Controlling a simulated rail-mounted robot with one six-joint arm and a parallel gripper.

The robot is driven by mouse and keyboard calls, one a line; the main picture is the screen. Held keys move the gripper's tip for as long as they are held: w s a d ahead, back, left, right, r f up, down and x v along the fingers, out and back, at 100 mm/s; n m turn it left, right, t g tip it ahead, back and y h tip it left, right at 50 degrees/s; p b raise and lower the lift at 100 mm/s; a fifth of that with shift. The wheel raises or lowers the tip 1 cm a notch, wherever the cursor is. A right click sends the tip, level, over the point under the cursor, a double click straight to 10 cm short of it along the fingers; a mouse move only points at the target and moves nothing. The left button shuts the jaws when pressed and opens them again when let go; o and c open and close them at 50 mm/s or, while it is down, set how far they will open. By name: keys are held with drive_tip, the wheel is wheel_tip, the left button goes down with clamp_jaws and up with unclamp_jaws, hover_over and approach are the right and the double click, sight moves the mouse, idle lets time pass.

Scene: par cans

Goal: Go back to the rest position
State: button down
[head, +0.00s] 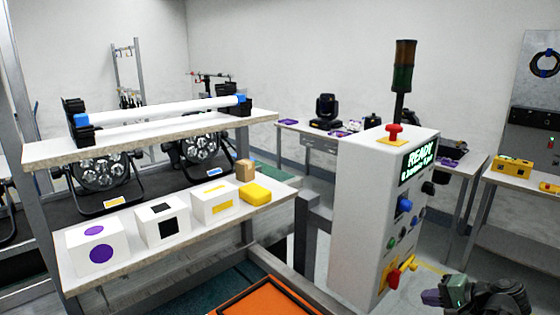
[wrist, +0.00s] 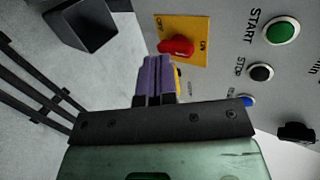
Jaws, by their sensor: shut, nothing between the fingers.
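My gripper (head: 432,297) is at the lower right of the head view, beside the lower front of the white control cabinet (head: 358,215). In the wrist view its purple fingers (wrist: 155,76) are together with nothing between them. Just beyond them is a red rotary switch (wrist: 176,46) on a yellow plate (wrist: 190,28); I cannot tell whether the fingers touch it. A green START button (wrist: 281,32) and a black STOP button (wrist: 261,72) sit to its right. The cabinet's screen (head: 418,160) reads READY.
A shelf (head: 170,262) at left holds white boxes with purple, black and yellow marks, and a yellow block (head: 255,194). Stage lights stand behind. An orange tray (head: 262,298) is at the bottom centre. Tables line the back and right.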

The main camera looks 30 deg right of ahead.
drive_tip(key=w+a+f+n+g+h+p, duration=0.1)
drive_tip(key=w+a+f+n+g, duration=0.15)
drive_tip(key=w+a+g, duration=0.5)
drive_tip(key=w+a+f+n+g+p, duration=0.2)
drive_tip(key=w+a+n, duration=0.2)
drive_tip(key=a, duration=0.6)
drive_tip(key=w+a+n+h, duration=0.1)
drive_tip(key=w+a+n, duration=0.1)
drive_tip(key=a, duration=0.6)
drive_tip(key=w+a+r+n+g+p, duration=0.1)
drive_tip(key=w+a+n, duration=0.1)
drive_tip(key=a, duration=0.7)
drive_tip(key=w+a+r+n+h+p, duration=0.1)
drive_tip(key=a+n, duration=0.3)
drive_tip(key=a, duration=0.4)
drive_tip(key=shift+w+a+n+h, duration=0.2)
drive_tip(key=shift+w+n+h, duration=0.15)
drive_tip(key=shift+w, duration=0.1)
